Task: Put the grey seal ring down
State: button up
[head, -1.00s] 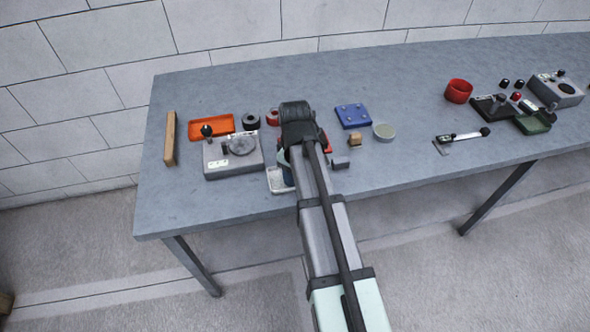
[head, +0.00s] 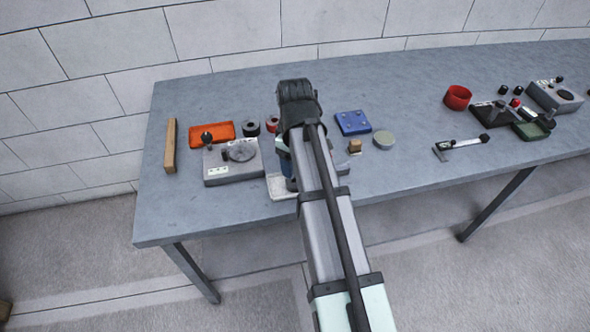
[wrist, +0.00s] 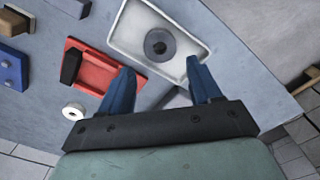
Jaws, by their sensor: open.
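The grey seal ring (wrist: 160,44) lies flat in a shallow white tray (wrist: 122,32) in the wrist view. My gripper (wrist: 160,68) is open, its two blue fingers spread apart. The ring shows beyond the fingertips, and no finger visibly touches it. In the head view, the white tray (head: 282,188) shows partly at the front of the table beside my arm.
A red tray with a dark block (wrist: 98,68) and a pale ring (wrist: 74,110) are near my left finger. A grey device (head: 232,163), an orange tray (head: 211,132) and a wooden bar (head: 170,146) stand left.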

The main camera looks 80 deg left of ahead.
jog(key=shift+r, duration=2.35)
